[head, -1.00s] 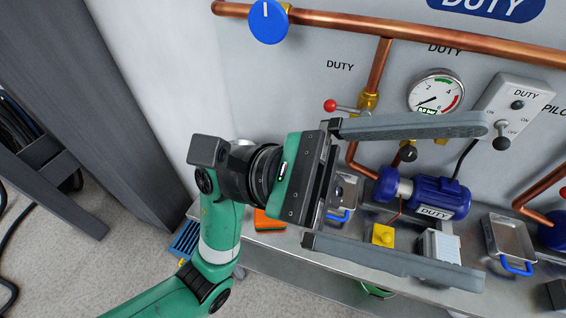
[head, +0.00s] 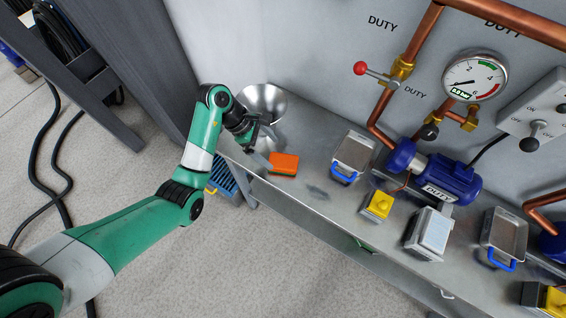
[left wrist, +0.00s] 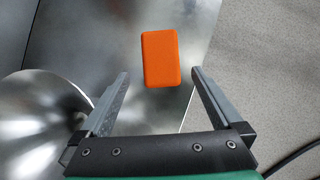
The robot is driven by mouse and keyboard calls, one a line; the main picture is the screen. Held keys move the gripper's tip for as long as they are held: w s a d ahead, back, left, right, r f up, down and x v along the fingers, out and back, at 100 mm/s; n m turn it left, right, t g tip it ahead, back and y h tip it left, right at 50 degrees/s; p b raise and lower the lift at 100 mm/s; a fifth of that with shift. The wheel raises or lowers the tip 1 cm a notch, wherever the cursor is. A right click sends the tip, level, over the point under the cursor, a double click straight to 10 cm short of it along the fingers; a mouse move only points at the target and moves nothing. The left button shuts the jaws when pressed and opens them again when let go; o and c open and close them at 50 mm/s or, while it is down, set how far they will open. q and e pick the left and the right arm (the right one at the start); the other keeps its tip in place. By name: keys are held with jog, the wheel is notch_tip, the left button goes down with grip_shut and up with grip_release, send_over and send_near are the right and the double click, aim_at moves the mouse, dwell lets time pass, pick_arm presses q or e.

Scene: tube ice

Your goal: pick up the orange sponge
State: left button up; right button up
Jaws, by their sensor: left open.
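The orange sponge (head: 284,163) lies flat on the metal bench near its left end, with a dark edge along its lower side in the head view. In the left wrist view the sponge (left wrist: 161,59) shows as an upright orange rectangle ahead of the fingertips, roughly midway between them. My left gripper (head: 264,149) is just left of the sponge in the head view. Its two fingers also show in the left wrist view (left wrist: 160,74), spread apart with nothing between them. My right gripper is not in view.
A shiny metal funnel or bowl (head: 264,101) stands behind the gripper, close to it. A metal tray with a blue handle (head: 353,152), a yellow button box (head: 378,204) and a blue pump (head: 440,178) are further right. The bench (head: 318,190) is clear between sponge and tray.

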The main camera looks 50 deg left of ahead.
aim_at(284, 161)
pick_arm(q)
jog(key=shift+x, duration=1.05)
jog(key=b+x, duration=0.1)
jog(key=x, duration=0.1)
jog(key=b+x, duration=0.1)
jog(key=x, duration=0.2)
jog(key=shift+w+d+b, duration=0.1)
jog(key=shift+d+b, duration=0.2)
jog(key=shift+d, duration=0.05)
jog(key=shift+r, duration=0.1)
jog(key=c, duration=1.4)
jog(key=shift+r, duration=0.35)
notch_tip(284, 161, up, 3)
jog(key=shift+w+f+p, duration=0.1)
jog(key=shift+f+p, duration=0.15)
jog(key=shift+p, duration=0.55)
jog(key=s+d+r+p, duration=0.2)
jog(key=s+r+p, duration=0.3)
jog(key=s+p, duration=0.1)
jog(key=s+d+r+p, duration=0.2)
jog(key=s+r+p, duration=0.2)
jog(key=s, duration=0.3)
jog(key=shift+s+d+r+p, duration=0.15)
jog(key=shift+d+r+p, duration=0.2)
jog(key=shift+p, duration=0.5)
